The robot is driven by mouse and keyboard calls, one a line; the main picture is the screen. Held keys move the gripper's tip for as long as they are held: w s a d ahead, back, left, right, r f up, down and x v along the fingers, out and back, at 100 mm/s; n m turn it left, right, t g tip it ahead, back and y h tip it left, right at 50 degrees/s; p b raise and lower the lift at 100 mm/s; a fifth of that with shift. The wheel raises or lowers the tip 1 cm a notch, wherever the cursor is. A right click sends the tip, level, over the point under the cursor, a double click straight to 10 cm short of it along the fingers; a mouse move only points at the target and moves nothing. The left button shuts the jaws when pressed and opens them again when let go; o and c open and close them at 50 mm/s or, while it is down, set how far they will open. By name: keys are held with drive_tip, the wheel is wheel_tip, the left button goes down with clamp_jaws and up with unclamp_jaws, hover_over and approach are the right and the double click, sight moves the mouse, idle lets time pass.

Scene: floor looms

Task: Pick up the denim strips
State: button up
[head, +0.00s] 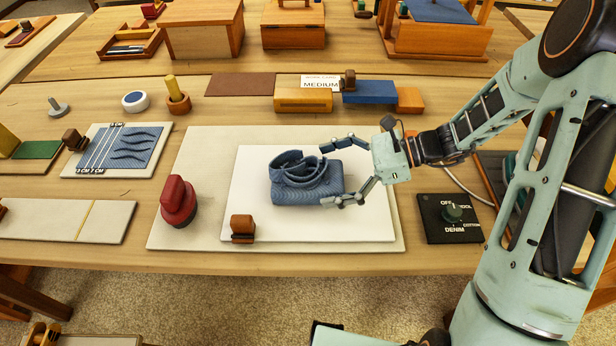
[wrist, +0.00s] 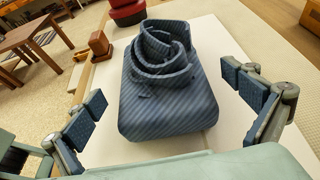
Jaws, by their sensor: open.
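The denim strips (head: 296,168) are a loose coil of blue striped fabric. They rest on a blue padded block of similar striped fabric (head: 322,189), on a white sheet in the middle of the table. In the wrist view the coiled strips (wrist: 160,55) sit on top of the padded block (wrist: 165,105). My gripper (head: 338,174) is open, with one finger beyond the block and one on its near side, at the block's right end. In the wrist view my gripper's fingers (wrist: 180,103) stand apart on both sides of the block, with nothing held.
A red-handled object (head: 178,202) and a small brown wooden block (head: 243,228) stand left of the strips. A black dial panel (head: 448,218) marked DENIM lies to the right. Wooden blocks (head: 303,100) and a MEDIUM card (head: 321,82) stand behind. The white sheet (head: 330,226) has bare room in front.

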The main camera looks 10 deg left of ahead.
drive_tip(key=shift+x, duration=1.25)
drive_tip(key=shift+d, duration=0.1)
drive_tip(key=shift+c, duration=0.6)
drive_tip(key=c, duration=1)
